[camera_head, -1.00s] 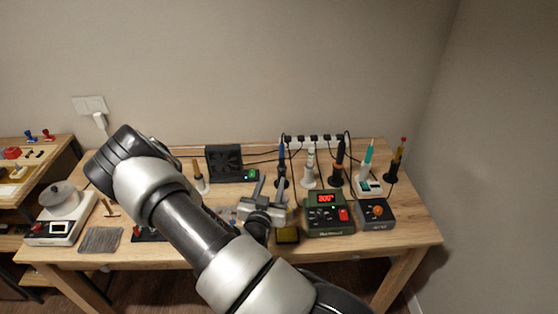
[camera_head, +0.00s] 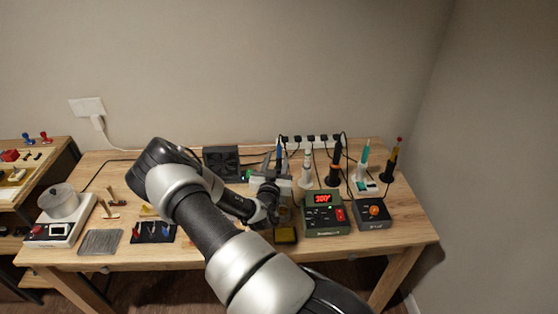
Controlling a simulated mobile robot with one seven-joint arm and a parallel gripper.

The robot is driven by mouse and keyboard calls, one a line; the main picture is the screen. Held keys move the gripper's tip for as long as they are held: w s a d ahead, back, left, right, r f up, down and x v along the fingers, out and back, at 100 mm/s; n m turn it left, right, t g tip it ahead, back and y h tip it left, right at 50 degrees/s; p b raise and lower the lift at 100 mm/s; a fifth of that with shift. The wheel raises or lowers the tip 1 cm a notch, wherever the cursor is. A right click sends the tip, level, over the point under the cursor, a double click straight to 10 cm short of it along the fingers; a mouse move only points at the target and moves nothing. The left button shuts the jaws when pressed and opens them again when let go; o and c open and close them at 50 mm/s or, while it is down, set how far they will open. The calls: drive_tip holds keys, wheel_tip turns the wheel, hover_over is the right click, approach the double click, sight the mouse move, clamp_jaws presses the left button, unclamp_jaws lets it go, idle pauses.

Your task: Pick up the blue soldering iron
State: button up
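The blue soldering iron (camera_head: 279,151) stands upright toward the back of the wooden workbench, in a row of irons. Only its upper part shows; its lower part and stand are hidden behind my gripper. My gripper (camera_head: 272,174) is right in front of the iron and overlaps it in the picture. I cannot tell whether the fingers are around the iron, touching it, or apart from it. The finger gap is too small and covered to read.
White (camera_head: 306,166), orange-black (camera_head: 335,162) and teal (camera_head: 364,160) irons stand to the right, close by. A green soldering station (camera_head: 322,228) and a yellow sponge (camera_head: 285,235) are in front. A black fan (camera_head: 221,162) stands left. A power strip (camera_head: 318,142) lies behind.

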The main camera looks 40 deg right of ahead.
sight(279, 151)
drive_tip(key=x, duration=0.4)
drive_tip(key=shift+w+d+r+p, duration=0.15)
drive_tip(key=shift+d+r+p, duration=0.1)
drive_tip(key=shift+p, duration=0.1)
clamp_jaws()
wheel_tip(279, 151, up, 10)
drive_tip(key=shift+f, duration=0.1)
idle(0.5)
